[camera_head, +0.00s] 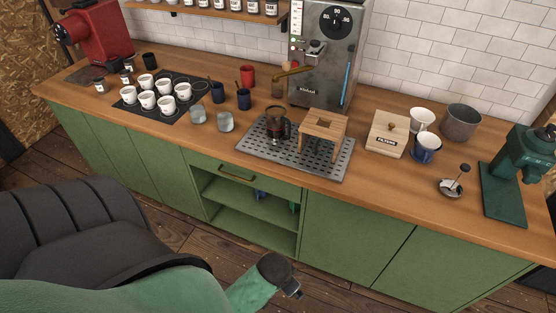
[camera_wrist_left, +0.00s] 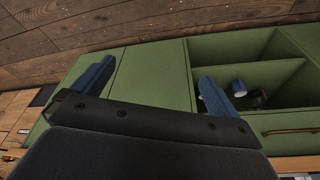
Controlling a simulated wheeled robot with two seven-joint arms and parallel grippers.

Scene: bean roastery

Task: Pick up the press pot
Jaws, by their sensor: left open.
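The press pot (camera_head: 277,124) is a dark glass pot with a black handle on its right. It stands upright on the perforated metal drip tray (camera_head: 330,165) on the counter. My left gripper (camera_head: 291,290) is low in front of the green cabinets, well below and apart from the pot. In the left wrist view my left gripper (camera_wrist_left: 155,86) has its two blue fingers spread apart with nothing between them. That view shows cabinet fronts and open shelves, not the pot. My right gripper is not in view.
A wooden stand (camera_head: 324,125) is close to the pot's right. Behind is the espresso machine (camera_head: 325,65). Left are two grey cups (camera_head: 225,122), dark blue cups (camera_head: 244,99) and white cups on a black mat (camera_head: 130,107). The counter's front edge lies between gripper and pot.

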